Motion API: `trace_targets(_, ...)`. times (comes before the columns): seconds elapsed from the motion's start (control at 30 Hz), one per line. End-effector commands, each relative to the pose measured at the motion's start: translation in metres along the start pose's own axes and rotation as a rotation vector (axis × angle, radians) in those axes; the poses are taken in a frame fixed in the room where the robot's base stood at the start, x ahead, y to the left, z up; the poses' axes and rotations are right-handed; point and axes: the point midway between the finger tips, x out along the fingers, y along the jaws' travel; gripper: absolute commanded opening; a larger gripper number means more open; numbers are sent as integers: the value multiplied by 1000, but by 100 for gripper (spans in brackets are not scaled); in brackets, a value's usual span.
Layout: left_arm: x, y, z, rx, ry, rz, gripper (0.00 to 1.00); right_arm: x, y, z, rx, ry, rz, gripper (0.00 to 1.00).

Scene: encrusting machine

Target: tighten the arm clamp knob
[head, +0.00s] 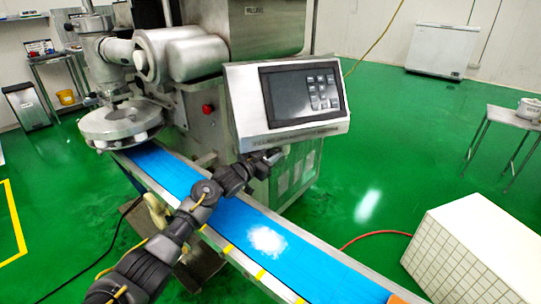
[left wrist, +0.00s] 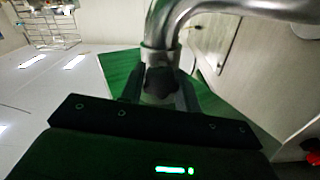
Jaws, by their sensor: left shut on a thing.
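The arm clamp knob (left wrist: 160,82) is a dark, lobed knob on the metal collar of a bent steel pipe (left wrist: 163,32) in the left wrist view. My left gripper (left wrist: 160,90) has one dark finger on each side of the knob and is shut on it. In the head view my left arm reaches across the blue belt, and the left gripper (head: 276,156) is just under the control panel (head: 288,103). The knob cannot be made out in the head view. My right gripper is in neither view.
The blue conveyor belt (head: 225,212) runs below my left arm. The encrusting machine's steel body (head: 262,45) stands behind, with a round turntable (head: 120,120) at left and a red button (head: 207,108). A white tiled block (head: 465,255) stands at right.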

Motion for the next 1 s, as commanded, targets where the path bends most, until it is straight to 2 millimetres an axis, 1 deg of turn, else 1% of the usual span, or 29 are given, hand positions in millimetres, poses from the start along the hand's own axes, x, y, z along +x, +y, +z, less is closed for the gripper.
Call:
trace_targets(0.2,0,0,0,-1,-1,0,10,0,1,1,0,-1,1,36)
trace_targets(0.23,0,0,0,-2,-1,0,34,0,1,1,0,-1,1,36)
trace_targets(0.4,0,0,0,-3,-1,0,55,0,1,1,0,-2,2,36)
trace_targets(0.67,0,0,0,-4,-1,0,55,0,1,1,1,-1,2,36)
trace_targets(0.77,-4,0,1,-4,-1,-1,55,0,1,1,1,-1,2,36)
trace_targets(0.87,-15,0,1,-4,-1,-1,55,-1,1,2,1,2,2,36)
trace_targets(1.0,-40,-1,2,-3,-1,-1,55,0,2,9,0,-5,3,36)
